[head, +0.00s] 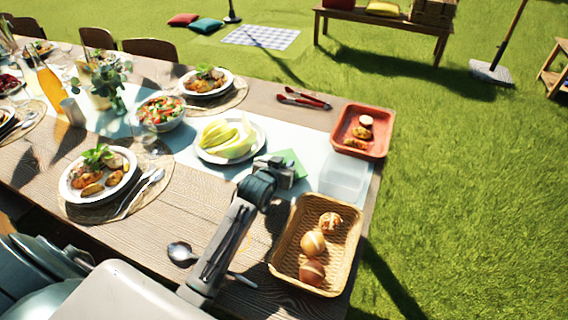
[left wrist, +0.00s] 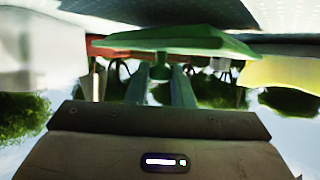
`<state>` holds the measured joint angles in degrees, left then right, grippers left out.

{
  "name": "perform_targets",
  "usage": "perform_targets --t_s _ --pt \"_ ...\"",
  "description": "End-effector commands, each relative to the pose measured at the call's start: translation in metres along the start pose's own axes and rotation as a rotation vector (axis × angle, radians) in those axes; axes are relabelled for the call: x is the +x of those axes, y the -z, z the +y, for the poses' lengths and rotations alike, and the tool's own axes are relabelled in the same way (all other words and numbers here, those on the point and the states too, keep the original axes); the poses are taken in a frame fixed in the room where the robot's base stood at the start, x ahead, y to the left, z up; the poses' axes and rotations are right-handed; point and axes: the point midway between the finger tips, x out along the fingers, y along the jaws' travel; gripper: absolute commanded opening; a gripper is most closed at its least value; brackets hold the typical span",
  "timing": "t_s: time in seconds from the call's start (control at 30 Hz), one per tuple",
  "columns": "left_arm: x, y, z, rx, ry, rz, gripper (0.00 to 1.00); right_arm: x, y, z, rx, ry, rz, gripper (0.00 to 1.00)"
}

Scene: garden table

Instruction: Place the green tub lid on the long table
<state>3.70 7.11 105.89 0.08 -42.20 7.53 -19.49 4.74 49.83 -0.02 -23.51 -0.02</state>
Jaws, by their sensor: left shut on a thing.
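The green tub lid (head: 291,160) is a flat green square at the right end of the long table (head: 190,215), over the pale runner. My left gripper (head: 284,172) is shut on the lid's near edge. In the left wrist view the lid (left wrist: 180,42) spans the top between the two fingers (left wrist: 162,84), close to the pale surface. I cannot tell whether it touches the table or hangs just above it. Part of the lid is hidden behind the gripper. My right gripper is not in view.
A clear tub (head: 343,182) stands right of the lid, and a plate of melon slices (head: 230,156) left.

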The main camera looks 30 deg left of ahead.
Motion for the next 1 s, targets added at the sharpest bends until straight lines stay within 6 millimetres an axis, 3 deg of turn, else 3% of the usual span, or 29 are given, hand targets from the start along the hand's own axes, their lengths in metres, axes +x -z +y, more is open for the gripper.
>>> perform_targets --t_s 0.43,0.47,0.57,0.87,1.0 --pt "0.004 -0.011 0.0 0.0 0.0 0.0 0.0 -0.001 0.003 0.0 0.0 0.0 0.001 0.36" --pt "0.004 -0.011 0.0 0.0 0.0 -0.001 0.23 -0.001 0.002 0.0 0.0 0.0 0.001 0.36" --pt "0.004 -0.011 0.0 0.0 0.0 -0.001 0.42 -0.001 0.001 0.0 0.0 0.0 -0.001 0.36" --pt "0.004 -0.009 0.0 0.0 0.0 -0.001 0.42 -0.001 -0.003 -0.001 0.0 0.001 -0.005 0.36" --pt "-0.001 0.003 0.0 0.0 0.0 0.003 0.42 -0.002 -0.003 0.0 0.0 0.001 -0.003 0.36"
